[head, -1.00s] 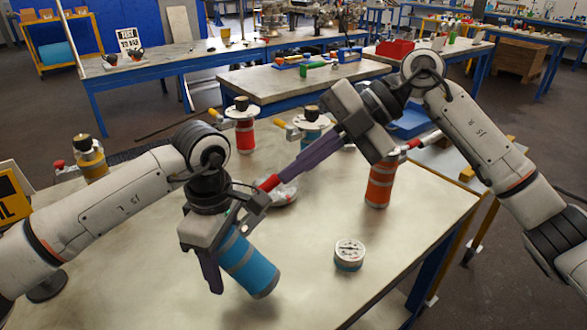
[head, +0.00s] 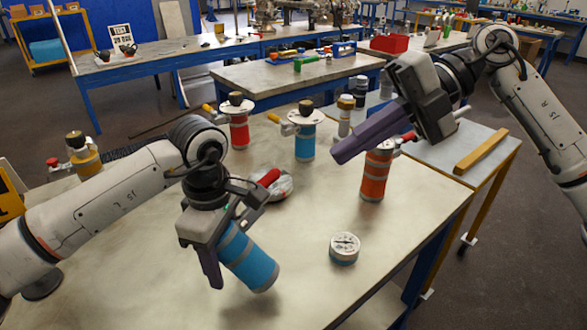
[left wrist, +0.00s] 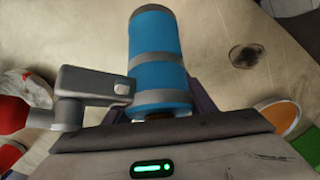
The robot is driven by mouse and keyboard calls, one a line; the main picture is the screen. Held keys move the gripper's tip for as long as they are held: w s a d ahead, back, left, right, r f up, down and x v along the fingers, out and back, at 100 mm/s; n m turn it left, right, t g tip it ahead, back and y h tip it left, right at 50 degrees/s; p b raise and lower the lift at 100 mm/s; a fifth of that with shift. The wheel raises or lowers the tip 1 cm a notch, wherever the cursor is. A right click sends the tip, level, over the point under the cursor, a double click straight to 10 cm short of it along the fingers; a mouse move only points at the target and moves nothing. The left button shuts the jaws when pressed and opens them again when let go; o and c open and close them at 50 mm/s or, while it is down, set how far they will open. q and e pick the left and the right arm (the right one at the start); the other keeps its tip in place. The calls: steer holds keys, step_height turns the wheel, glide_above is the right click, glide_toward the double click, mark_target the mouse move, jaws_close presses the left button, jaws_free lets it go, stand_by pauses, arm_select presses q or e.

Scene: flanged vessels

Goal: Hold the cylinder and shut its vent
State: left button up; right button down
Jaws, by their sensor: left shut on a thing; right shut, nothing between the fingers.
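A blue cylinder (head: 248,260) with grey bands hangs tilted in my left gripper (head: 218,268), low over the table's front left. The gripper is shut on its upper end; one purple finger shows beside it. The cylinder also shows in the left wrist view (left wrist: 155,50), with a grey vent fitting (left wrist: 95,88) at its side and a red handle (left wrist: 12,114) pointing left. The red handle (head: 268,177) shows in the head view too. Whether the vent is shut I cannot tell. My right gripper (head: 341,154) is shut and empty, raised above the table's right part, apart from the handle.
On the table (head: 140,255) stand a red vessel (head: 239,132), another blue vessel (head: 305,145), an orange vessel (head: 373,182), a yellow vessel (head: 86,160) and a gauge (head: 344,249). A silvery object lies behind the red handle.

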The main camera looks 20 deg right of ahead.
steer(key=w+a+f, duration=0.3)
steer(key=a+f, duration=0.3)
steer(key=a, duration=0.3)
steer(key=shift+w+f+n, duration=0.15)
steer(key=shift+w+n, duration=0.2)
steer(key=shift+n, duration=0.05)
steer(key=shift+d, duration=0.1)
steer(key=shift+w+d+f, duration=0.15)
steer(key=shift+w, duration=0.45)
steer(key=shift+w+d+f, duration=0.15)
steer(key=shift+w, duration=0.45)
